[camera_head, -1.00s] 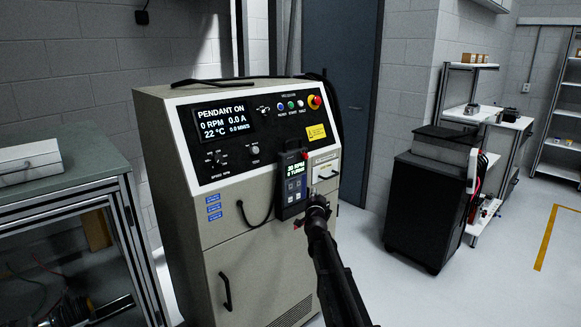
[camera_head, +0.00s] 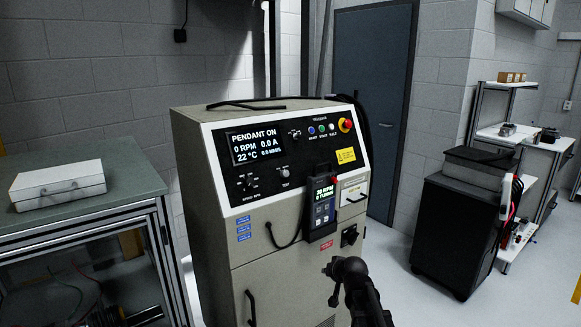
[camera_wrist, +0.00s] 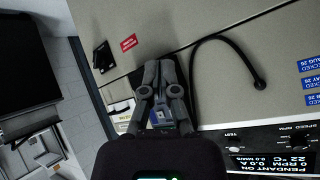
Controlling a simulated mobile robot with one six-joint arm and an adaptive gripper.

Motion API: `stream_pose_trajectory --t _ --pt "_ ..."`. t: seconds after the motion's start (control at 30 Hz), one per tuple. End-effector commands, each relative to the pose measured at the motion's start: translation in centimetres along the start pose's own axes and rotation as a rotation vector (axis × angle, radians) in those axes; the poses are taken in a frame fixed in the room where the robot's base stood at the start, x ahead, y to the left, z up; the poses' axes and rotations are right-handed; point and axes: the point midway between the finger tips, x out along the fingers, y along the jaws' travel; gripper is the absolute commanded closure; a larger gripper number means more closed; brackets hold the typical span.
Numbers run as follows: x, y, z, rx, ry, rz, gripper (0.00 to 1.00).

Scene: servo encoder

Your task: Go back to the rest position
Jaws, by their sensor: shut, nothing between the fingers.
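My gripper (camera_head: 333,283) is in front of the cabinet's lower right, below the handheld pendant (camera_head: 322,208), with a visible gap between them in the picture. In the wrist view its dark fingers (camera_wrist: 160,66) are together and empty. The pendant hangs on the front of the beige control cabinet (camera_head: 290,275), its small screen lit with green text. In the wrist view my fingers hide most of the pendant. The cabinet's main display (camera_head: 257,145) reads PENDANT ON, 0 RPM, 0.0 A, 22 °C.
A green-topped bench (camera_head: 110,165) with a white case (camera_head: 58,186) stands at left. A black cart (camera_head: 460,235) stands at right, with shelving (camera_head: 530,140) behind. A dark door (camera_head: 370,100) is at the back. Floor between cabinet and cart is clear.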

Motion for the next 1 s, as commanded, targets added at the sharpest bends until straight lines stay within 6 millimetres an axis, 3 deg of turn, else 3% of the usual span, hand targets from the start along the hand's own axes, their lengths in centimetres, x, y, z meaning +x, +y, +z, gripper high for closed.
stream_pose_trajectory --t 0.03,0.3,0.5,0.7,1.0 --pt "-1.5 0.0 1.6 -0.012 -0.061 0.015 1.00" --pt "-7.8 1.4 9.7 -0.059 -0.413 0.129 1.00" --pt "-13.4 2.8 14.6 -0.066 -0.647 0.236 1.00" --pt "-16.9 3.6 17.1 -0.060 -0.786 0.308 1.00" --pt "-17.7 3.8 17.7 -0.057 -0.820 0.327 1.00"
